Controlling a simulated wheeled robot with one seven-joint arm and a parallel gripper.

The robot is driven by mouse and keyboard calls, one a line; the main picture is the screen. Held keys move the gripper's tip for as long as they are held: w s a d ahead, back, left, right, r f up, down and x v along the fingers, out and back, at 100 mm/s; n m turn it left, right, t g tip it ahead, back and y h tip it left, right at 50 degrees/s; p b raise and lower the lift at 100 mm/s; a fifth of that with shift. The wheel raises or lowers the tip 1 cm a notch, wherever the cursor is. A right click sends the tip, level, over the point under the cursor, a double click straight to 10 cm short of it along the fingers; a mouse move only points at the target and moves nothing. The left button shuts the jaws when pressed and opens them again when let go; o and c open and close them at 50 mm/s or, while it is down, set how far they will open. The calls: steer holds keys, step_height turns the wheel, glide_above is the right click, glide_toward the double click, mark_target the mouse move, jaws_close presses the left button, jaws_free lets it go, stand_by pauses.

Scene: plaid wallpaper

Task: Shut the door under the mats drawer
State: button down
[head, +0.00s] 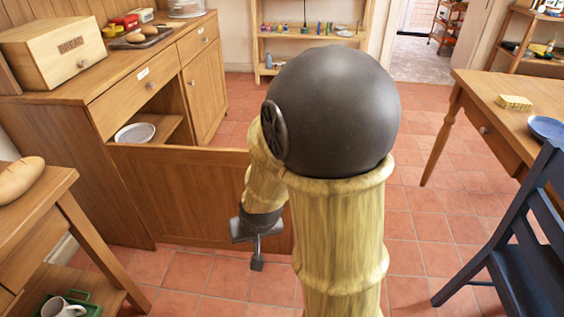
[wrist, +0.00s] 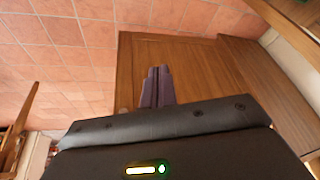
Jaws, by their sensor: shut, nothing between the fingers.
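The open wooden door (head: 190,195) stands swung out from the low cabinet, below a drawer (head: 135,92) with a small white label I cannot read. The compartment behind it shows a plate (head: 135,133) on a shelf. My gripper (head: 257,264) points down on the near side of the door, close to its free end; the arm hides part of that end. In the wrist view my gripper (wrist: 157,84) has its fingers together and empty, in front of the door panel (wrist: 190,60). I cannot tell whether they touch it.
A bread box (head: 62,50) and a tray with bread (head: 142,38) stand on the cabinet top. A side table (head: 30,215) is at the near left. A blue chair (head: 510,230) and a table (head: 500,105) are at right. Tiled floor between is clear.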

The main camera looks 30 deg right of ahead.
steer(key=w+d+f+m+t+h+p, duration=0.3)
steer(key=w+d+m+t, duration=0.15)
steer(key=w, duration=0.45)
steer(key=d+r+t+h+p, duration=0.2)
steer(key=d+t+h+p, duration=0.2)
steer(key=d+t+h, duration=0.2)
steer(key=shift+d+r+h, duration=0.3)
steer(key=shift+d+r, duration=0.05)
steer(key=shift+b, duration=0.4)
steer(key=b+x, duration=0.1)
steer(key=b, duration=0.3)
steer(key=shift+w+d+f+b, duration=0.1)
steer(key=shift+w+f+b, duration=0.05)
steer(key=shift+w+b, duration=0.2)
